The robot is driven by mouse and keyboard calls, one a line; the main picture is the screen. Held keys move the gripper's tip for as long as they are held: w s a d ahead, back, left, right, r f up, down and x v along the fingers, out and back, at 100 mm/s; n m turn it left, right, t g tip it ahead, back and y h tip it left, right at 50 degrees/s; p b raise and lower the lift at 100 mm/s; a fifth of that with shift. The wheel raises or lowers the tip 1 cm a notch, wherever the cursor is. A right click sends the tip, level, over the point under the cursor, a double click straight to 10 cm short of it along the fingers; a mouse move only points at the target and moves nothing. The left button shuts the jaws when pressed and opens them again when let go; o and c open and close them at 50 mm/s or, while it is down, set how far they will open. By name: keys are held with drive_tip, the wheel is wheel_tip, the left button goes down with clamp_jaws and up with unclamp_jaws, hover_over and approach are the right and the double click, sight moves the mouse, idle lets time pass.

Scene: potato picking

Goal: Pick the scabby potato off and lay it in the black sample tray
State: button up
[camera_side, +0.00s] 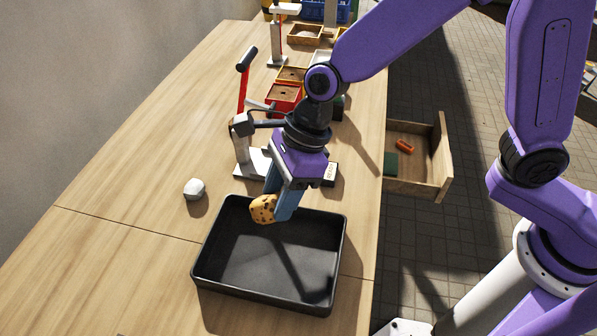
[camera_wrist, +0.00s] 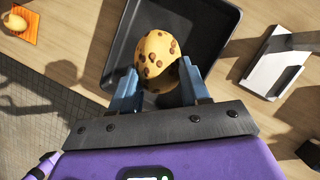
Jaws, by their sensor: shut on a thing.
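The scabby potato (camera_side: 263,208) is yellow-tan with brown spots. My gripper (camera_side: 284,207) is shut on it and holds it over the far part of the black sample tray (camera_side: 213,262). The wrist view shows the potato (camera_wrist: 158,55) between the two blue fingers of my gripper (camera_wrist: 158,88), with the tray (camera_wrist: 226,18) behind it. The tray looks otherwise empty. Whether the potato touches the tray floor I cannot tell.
An open drawer (camera_side: 418,165) juts out at the right. A yellow potato (camera_wrist: 14,22) lies on an orange mat (camera_wrist: 24,31) in the wrist view.

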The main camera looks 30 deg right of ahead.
drive_tip(key=shift+s+a, duration=0.3)
drive_tip(key=shift+a, duration=0.15)
drive_tip(key=shift+f, duration=2.6)
drive_tip(key=o, duration=1.2)
drive_tip(key=shift+c, duration=0.2)
drive_tip(key=v, duration=1.7)
drive_tip(key=shift+r, duration=0.25)
drive_tip(key=shift+d, duration=0.15)
drive_tip(key=s+d+f+n+h, duration=0.2)
drive_tip(key=s+d+n, duration=0.6)
drive_tip(key=d+n, duration=0.4)
drive_tip(key=s+d+f+n+h, duration=0.2)
drive_tip(key=s+d+f+n, duration=0.2)
drive_tip(key=s+d+n, duration=0.3)
drive_tip(key=d+n, duration=0.5)
drive_tip(key=n, duration=0.8)
drive_tip(key=shift+s+f+n, duration=0.2)
drive_tip(key=shift+s+n, duration=0.1)
drive_tip(key=shift+s, duration=0.05)
